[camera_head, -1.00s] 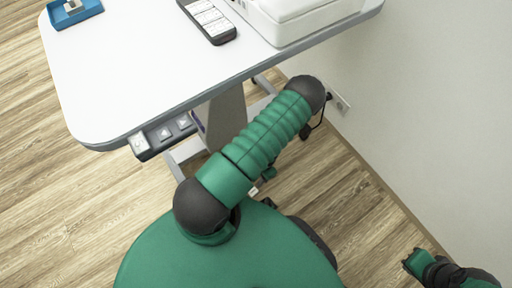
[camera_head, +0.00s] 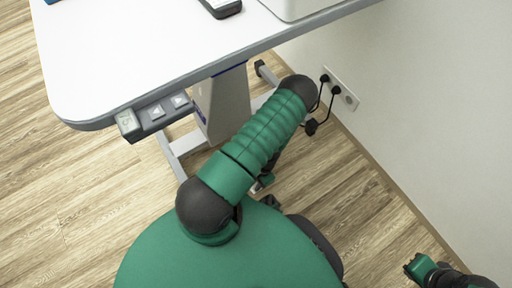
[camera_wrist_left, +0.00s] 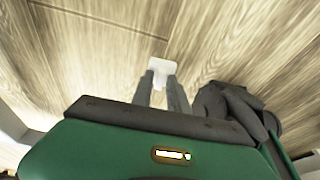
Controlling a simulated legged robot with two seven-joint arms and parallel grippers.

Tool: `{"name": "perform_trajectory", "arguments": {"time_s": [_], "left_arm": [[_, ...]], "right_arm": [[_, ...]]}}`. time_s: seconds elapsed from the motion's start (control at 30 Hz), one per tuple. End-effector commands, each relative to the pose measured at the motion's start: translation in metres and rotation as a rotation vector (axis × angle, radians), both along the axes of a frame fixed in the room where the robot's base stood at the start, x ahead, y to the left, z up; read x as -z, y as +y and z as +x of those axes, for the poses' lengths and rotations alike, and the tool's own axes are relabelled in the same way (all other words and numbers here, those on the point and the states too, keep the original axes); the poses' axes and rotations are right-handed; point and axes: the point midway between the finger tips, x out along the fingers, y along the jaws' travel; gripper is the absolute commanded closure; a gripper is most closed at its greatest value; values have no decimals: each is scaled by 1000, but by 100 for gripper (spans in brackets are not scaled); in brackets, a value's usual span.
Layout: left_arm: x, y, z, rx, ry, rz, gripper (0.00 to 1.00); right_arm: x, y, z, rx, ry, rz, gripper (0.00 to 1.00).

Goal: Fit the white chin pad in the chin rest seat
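My left gripper (camera_wrist_left: 162,88) shows in the left wrist view with its two grey fingers shut on a small white piece, which looks like the white chin pad (camera_wrist_left: 160,66). The pad's wide end sticks out past the fingertips, over the wood floor. In the head view only a small part of my left gripper (camera_head: 263,183) shows beside the green arm, below table height and in front of the table. The chin rest seat is not in view.
The white table (camera_head: 150,55) fills the upper left, with a grey button panel (camera_head: 157,115) under its front edge. A white device base (camera_head: 295,8) and a dark-edged keypad (camera_head: 222,8) are cut off at the top. A wall with sockets (camera_head: 341,88) stands right.

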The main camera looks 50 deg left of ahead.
Motion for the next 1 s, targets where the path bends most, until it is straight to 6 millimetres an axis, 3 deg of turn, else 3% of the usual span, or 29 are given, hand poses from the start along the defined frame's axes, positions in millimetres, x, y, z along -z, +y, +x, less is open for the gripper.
{"name": "perform_trajectory", "arguments": {"time_s": [0.1,0.53,1.0], "left_arm": [[1,0,0,0,1,0,100],[-1,0,0,0,1,0,100],[-35,0,0,1,0,0,100]], "right_arm": [[0,0,0,0,0,0,100],[-1,0,0,0,0,0,100],[-34,0,0,0,0,0,100]]}}
